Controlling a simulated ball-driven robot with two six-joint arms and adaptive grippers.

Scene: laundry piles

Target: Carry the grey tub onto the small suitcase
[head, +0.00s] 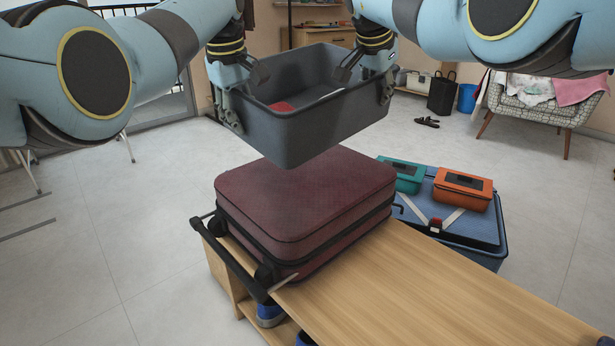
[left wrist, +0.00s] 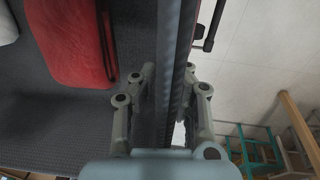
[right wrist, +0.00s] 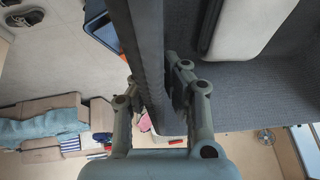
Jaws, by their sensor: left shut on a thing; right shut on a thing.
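The grey tub (head: 318,131) hangs in the air above the small suitcase, held level or nearly so between my two grippers. My left gripper (head: 236,112) is shut on the tub's left wall; the wall also runs between its fingers in the left wrist view (left wrist: 172,95). My right gripper (head: 385,88) is shut on the tub's right wall, which shows between its fingers in the right wrist view (right wrist: 150,60). A red item (left wrist: 70,45) and a pale item (right wrist: 245,25) lie inside the tub. The dark red small suitcase (head: 305,200) lies flat on a wooden bench, below the tub with a gap between.
The wooden bench (head: 440,290) has bare top to the right of the suitcase. A blue open case (head: 455,222) behind it carries a teal box (head: 402,176) and an orange box (head: 462,188). An armchair with clothes (head: 540,95) stands at the back right.

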